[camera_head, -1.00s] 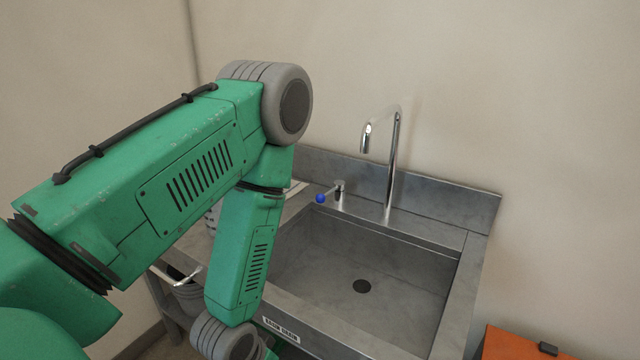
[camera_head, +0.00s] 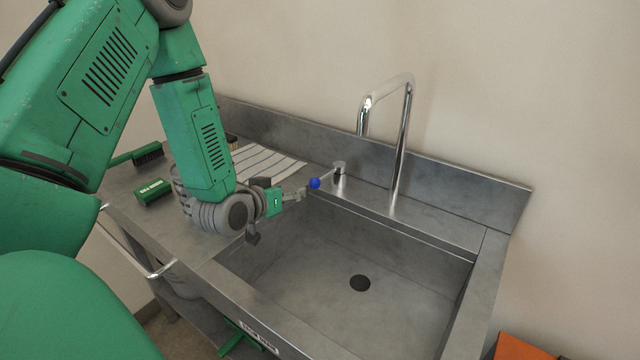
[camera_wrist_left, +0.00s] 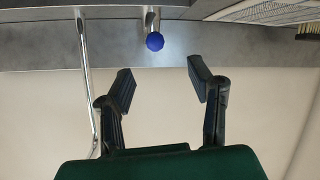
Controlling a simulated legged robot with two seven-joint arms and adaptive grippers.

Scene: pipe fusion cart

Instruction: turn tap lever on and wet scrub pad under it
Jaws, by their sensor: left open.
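The tap lever is a thin metal rod with a blue ball end (camera_head: 314,183), left of the chrome tap (camera_head: 403,140) on the sink's back ledge. My left gripper (camera_head: 296,194) is open and empty over the sink's left back corner, its fingers just left of the blue ball. In the left wrist view, the blue ball (camera_wrist_left: 155,41) shows beyond and between the two spread fingers (camera_wrist_left: 160,82), with no visible contact. A green block with a white label (camera_head: 153,192), possibly the scrub pad, lies on the left counter. No water shows under the spout. My right gripper is not in view.
The steel sink basin (camera_head: 325,262) is empty, with a dark drain. A striped cloth (camera_head: 262,162) and a green-handled brush (camera_head: 148,153) lie on the left counter. A steel backsplash (camera_head: 460,200) runs behind the tap. An orange object (camera_head: 520,349) stands at bottom right.

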